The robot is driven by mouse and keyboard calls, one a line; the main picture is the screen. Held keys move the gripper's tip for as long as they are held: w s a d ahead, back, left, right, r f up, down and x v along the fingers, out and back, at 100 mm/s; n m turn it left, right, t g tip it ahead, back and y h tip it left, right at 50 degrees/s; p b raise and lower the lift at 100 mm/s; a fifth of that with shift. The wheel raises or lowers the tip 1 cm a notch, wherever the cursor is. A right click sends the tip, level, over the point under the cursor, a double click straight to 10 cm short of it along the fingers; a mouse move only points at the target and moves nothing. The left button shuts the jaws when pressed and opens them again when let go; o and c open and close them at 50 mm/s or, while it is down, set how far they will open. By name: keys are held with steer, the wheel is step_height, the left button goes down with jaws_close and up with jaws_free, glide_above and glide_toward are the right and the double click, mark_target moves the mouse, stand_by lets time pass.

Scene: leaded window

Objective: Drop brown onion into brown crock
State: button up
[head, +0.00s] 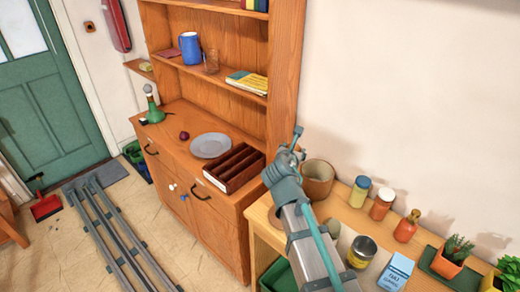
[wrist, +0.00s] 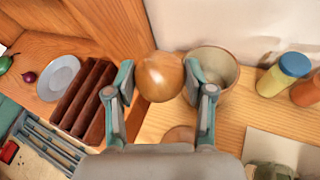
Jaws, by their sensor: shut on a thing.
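My gripper (wrist: 159,82) is shut on the brown onion (wrist: 160,77), which sits between its two fingers in the wrist view. In the head view my gripper (head: 284,160) is beside the crock, and the onion cannot be made out there. The brown crock (head: 318,178) stands on the wooden table against the wall, with its open mouth up. In the wrist view the crock (wrist: 228,72) is just right of and behind the onion, partly covered by the right finger. The onion appears held above the table, left of the crock's mouth.
Jars (head: 360,190) and a sauce bottle (head: 407,226) stand right of the crock. On the dresser are a dark divided tray (head: 235,167), a grey plate (head: 210,145) and a red onion (head: 184,135). A blue-and-white carton (head: 396,272) stands at the table's front.

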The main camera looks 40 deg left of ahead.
steer(key=w+d+f+m+h+p, duration=0.1)
steer(key=w+d+m+h, duration=0.15)
steer(key=w, duration=0.35)
steer(key=w+d+f+m+h+p, duration=0.1)
steer(key=w+d+f, duration=0.1)
steer(key=w+d, duration=0.25)
steer(key=shift+t+h, duration=0.25)
steer(key=shift+t, duration=0.15)
steer(key=f+b, duration=0.3)
steer(key=f, duration=0.1)
steer(key=w+f+b, duration=0.1)
steer(key=b, duration=0.1)
steer(key=shift+f+b, duration=0.35)
steer(key=shift+f, duration=0.05)
steer(key=o, duration=1.2)
steer(key=shift+o, duration=0.2)
steer(key=v, duration=1.2)
